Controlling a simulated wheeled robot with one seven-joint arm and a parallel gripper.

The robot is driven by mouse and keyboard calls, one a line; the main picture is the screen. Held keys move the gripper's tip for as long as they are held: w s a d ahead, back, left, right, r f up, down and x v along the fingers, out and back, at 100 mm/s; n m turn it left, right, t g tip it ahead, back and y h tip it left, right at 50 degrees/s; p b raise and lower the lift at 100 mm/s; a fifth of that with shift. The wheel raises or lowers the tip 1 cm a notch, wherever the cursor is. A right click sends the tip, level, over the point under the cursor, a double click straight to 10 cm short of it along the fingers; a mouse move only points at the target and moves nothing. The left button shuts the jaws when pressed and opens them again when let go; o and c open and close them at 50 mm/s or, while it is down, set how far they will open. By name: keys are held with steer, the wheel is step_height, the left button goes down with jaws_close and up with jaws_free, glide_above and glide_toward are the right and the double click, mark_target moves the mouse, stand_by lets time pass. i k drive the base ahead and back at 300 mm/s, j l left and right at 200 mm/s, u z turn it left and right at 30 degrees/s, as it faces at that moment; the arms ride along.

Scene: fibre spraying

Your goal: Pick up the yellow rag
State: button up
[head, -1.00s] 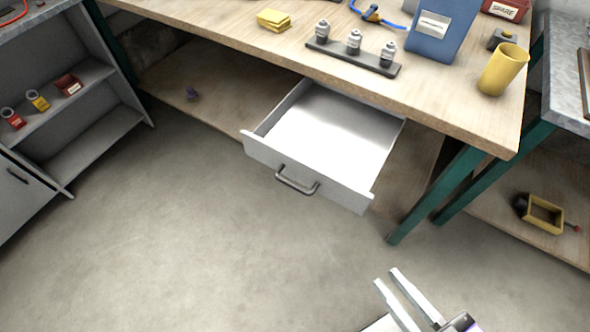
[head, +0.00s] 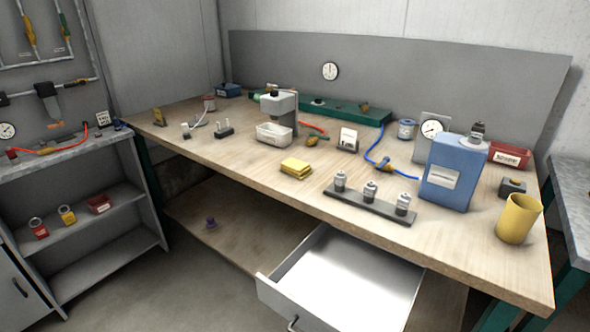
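The yellow rag (head: 296,168) lies folded on the wooden workbench (head: 240,178), near its front edge and left of the dark rack. Nothing covers it. My gripper does not show in the head view now, so I cannot see how it stands relative to the rag.
A dark rack (head: 370,204) with several small fittings stands right of the rag. A white device with a tray (head: 275,133) stands behind it. A blue canister (head: 452,172) and yellow cup (head: 518,218) stand at the right. An open, empty drawer (head: 345,280) juts out below the bench.

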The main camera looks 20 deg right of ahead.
mark_target(300, 170)
steer(key=i+j+z, duration=0.1)
steer(key=i+j, duration=0.25)
steer(key=i+j+z, duration=0.15)
steer(key=i+j, duration=0.2)
steer(key=i+j+z, duration=0.1)
steer(key=i+j, duration=0.2)
steer(key=j, duration=0.2)
steer(key=i+j+z, duration=0.15)
steer(key=i+j, duration=0.15)
steer(key=j, duration=0.15)
steer(key=i+j+z, duration=0.1)
steer(key=i+j, duration=0.2)
steer(key=j, duration=0.15)
steer(key=i+j+z, duration=0.1)
steer(key=i+j, duration=0.15)
steer(key=j, duration=0.25)
steer(key=i+j+z, duration=0.15)
steer(key=j, duration=0.4)
steer(key=i+j+z, duration=0.1)
steer(key=i+j, duration=0.2)
steer(key=j, duration=0.25)
